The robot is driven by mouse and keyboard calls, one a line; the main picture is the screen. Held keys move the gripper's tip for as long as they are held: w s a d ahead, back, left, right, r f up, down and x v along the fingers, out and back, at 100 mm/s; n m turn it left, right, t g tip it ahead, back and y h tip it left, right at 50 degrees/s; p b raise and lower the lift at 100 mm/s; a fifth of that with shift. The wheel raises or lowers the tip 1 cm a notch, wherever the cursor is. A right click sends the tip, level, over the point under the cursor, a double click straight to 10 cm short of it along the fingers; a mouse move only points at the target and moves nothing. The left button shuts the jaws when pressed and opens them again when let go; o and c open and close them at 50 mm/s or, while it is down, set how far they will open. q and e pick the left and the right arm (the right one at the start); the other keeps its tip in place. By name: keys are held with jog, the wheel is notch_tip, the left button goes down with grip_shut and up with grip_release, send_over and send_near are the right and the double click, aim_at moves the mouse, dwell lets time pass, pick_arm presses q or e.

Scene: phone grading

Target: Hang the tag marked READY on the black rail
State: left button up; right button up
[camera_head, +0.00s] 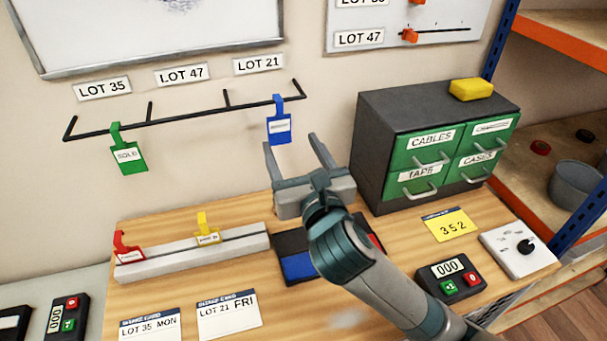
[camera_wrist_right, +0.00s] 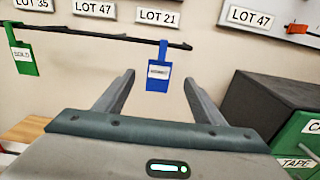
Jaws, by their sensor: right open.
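The black rail (camera_head: 185,115) is fixed to the wall under the lot labels. A blue tag (camera_head: 279,130) hangs near its right end, under LOT 21; its print is too small to read surely. A green tag marked SOLD (camera_head: 128,158) hangs near the left end, under LOT 35. A red tag (camera_head: 127,252) and a yellow tag (camera_head: 207,236) stand on the grey holder (camera_head: 165,262); I cannot read their print clearly. My right gripper (camera_head: 290,142) is open and empty, fingers up, near the blue tag. In the right wrist view the blue tag (camera_wrist_right: 158,78) shows between its fingertips.
A dark cabinet with green drawers (camera_head: 375,125) stands right of my right gripper, a yellow block (camera_head: 471,89) on top. A blue and dark pad (camera_head: 297,266) lies partly behind my right arm. Cards, a counter (camera_head: 450,277) and a dial box (camera_head: 519,248) occupy the front bench.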

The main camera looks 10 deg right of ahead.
jog(key=s+d+p, duration=0.1)
jog(key=s, duration=0.5)
jog(key=shift+s+d, duration=0.15)
jog(key=shift+r, duration=0.1)
